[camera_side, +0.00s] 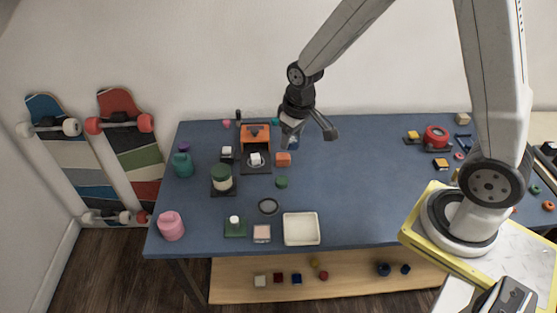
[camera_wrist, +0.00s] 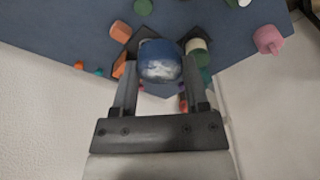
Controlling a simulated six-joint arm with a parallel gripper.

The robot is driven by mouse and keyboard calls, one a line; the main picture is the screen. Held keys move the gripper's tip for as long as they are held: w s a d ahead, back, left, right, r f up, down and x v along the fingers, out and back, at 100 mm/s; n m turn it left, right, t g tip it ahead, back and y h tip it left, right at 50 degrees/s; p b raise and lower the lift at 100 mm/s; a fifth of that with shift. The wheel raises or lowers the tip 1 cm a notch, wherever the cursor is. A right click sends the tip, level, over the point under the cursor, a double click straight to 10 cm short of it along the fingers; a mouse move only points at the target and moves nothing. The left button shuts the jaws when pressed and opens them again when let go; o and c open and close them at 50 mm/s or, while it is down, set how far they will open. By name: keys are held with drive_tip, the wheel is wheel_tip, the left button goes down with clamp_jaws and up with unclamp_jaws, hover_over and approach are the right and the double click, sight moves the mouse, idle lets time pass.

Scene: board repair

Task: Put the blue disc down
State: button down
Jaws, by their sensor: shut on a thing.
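In the wrist view, my gripper (camera_wrist: 158,84) is shut on the blue disc (camera_wrist: 158,55), a round blue piece with a whitish patch on its face. In the side view, my gripper (camera_side: 291,130) is over the back middle of the blue table (camera_side: 350,190). A small bit of the blue disc (camera_side: 294,143) shows under the fingers there, mostly hidden. It appears to be above the tabletop, but I cannot tell the exact gap.
An orange-and-black holder (camera_side: 256,133) and an orange block (camera_side: 284,159) stand close by the gripper. A green disc (camera_side: 281,182), a dark ring (camera_side: 268,206) and a white tray (camera_side: 301,229) lie toward the front.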

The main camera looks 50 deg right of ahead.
drive_tip(key=shift+w+a+r, duration=0.2)
drive_tip(key=shift+a, duration=0.05)
drive_tip(key=shift+f, duration=0.1)
drive_tip(key=s+a+f, duration=0.3)
drive_tip(key=s+f, duration=0.4)
drive_tip(key=s, duration=0.4)
drive_tip(key=shift+s+a+f, duration=0.15)
drive_tip(key=shift+a+f, duration=0.15)
drive_tip(key=w+f, duration=0.3)
drive_tip(key=w, duration=0.1)
drive_tip(key=w+f, duration=0.3)
drive_tip(key=w, duration=0.1)
drive_tip(key=w+a+f, duration=0.1)
drive_tip(key=w+f, duration=0.1)
drive_tip(key=w, duration=0.3)
drive_tip(key=shift+a+f, duration=0.1)
drive_tip(key=shift+f, duration=0.3)
drive_tip(key=shift+w+f, duration=0.25)
drive_tip(key=shift+f, duration=0.05)
